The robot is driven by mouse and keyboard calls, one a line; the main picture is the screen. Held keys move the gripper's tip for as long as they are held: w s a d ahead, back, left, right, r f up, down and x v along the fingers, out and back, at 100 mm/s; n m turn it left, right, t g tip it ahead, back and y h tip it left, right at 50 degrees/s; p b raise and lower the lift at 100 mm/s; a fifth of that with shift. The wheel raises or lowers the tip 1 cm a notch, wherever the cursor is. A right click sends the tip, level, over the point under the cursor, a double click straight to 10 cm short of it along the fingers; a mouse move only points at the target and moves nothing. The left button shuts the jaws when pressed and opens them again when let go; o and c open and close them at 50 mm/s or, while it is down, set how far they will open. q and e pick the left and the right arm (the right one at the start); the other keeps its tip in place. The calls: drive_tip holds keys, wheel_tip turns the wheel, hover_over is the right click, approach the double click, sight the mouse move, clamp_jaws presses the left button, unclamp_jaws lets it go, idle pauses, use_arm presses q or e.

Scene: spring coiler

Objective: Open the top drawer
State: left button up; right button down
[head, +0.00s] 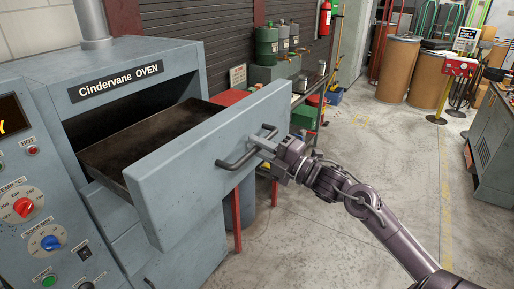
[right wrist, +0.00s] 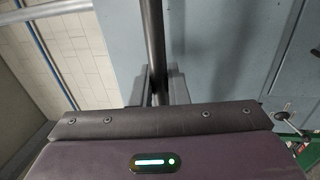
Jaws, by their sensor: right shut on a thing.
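The top drawer (head: 205,160) of the grey-blue Cindervane oven (head: 120,70) is pulled well out, and its dark tray-like inside (head: 150,142) shows behind the front panel. A dark bar handle (head: 238,160) runs across the drawer front. My right gripper (head: 268,145) is shut on the right part of this handle. In the right wrist view the handle bar (right wrist: 154,40) passes between the two fingers (right wrist: 158,88), with the drawer front (right wrist: 215,45) beside it. My left gripper is not in view.
A control panel with a red knob (head: 24,207) and a blue knob (head: 50,242) is on the oven's left. A workbench with green canisters (head: 267,45) stands behind the drawer. Cardboard drums (head: 398,68) stand at the back. The concrete floor (head: 380,150) right of the oven is open.

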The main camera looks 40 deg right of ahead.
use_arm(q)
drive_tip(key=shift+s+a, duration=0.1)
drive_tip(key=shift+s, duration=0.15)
use_arm(e)
drive_tip(key=shift+s+f, duration=0.1)
drive_tip(key=shift+s, duration=0.05)
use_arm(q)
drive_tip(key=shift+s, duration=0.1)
use_arm(e)
drive_tip(key=c, duration=1.5)
unclamp_jaws()
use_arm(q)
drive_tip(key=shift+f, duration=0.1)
